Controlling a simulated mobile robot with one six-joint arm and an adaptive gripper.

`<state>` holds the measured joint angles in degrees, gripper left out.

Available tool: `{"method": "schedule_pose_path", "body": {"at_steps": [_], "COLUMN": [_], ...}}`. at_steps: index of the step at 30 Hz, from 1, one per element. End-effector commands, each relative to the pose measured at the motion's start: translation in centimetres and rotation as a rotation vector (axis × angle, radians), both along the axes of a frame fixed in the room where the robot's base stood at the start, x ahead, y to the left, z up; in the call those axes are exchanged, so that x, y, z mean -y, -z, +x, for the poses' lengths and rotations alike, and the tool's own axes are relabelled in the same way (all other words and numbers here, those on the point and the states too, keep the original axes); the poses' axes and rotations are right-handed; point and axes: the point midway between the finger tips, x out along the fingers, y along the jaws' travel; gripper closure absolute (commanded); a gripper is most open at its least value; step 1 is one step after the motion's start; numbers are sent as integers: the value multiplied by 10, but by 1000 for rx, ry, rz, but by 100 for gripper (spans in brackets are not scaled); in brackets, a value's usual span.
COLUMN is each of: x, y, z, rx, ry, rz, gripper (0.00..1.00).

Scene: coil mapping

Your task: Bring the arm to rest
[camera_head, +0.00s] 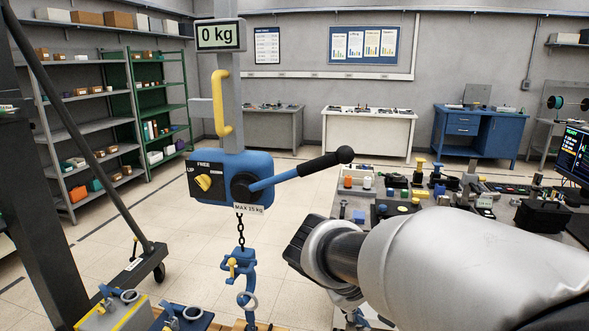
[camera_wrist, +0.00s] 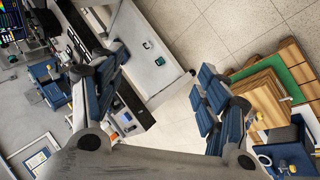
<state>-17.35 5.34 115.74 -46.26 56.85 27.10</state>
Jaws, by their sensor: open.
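My arm (camera_head: 470,255) reaches in from the lower right in the head view, with a pale grey sleeve and a dark joint towards its far end. My gripper (camera_wrist: 160,78) shows in the wrist view with its two blue-padded fingers spread wide apart. It is open, and nothing is between the fingers but the floor and a bench edge beyond.
A blue hoist (camera_head: 230,178) with a lever hangs left of my arm; its display (camera_head: 218,36) reads 0 kg. Its chain carries a blue hook clamp (camera_head: 240,268). A cluttered bench (camera_head: 450,200) stands behind my arm.

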Motion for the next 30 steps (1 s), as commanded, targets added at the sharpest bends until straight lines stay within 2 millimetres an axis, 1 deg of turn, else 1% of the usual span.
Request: {"method": "schedule_pose_path", "body": {"at_steps": [1,2,3,5,6,8,9,12,13,15,19,23,30], "x": [10,13,17,19,18,16,14,4,1,-6,-16,-20,-20], "y": [-9,-11,-13,-15,-16,-15,-14,-10,-9,-6,-2,0,0], "z": [-26,-41,-61,-89,-108,-135,-151,-185,-193,-208,-223,-227,-227], "rx": [1,-3,-6,-7,-4,5,13,41,50,70,97,106,105], "ry": [33,48,67,90,103,120,127,140,141,142,138,137,137], "rz": [57,92,139,211,260,333,380,488,515,569,633,655,655], "gripper": [32,32,32,32,32,32,32,32,32,32,32,32,32]}}
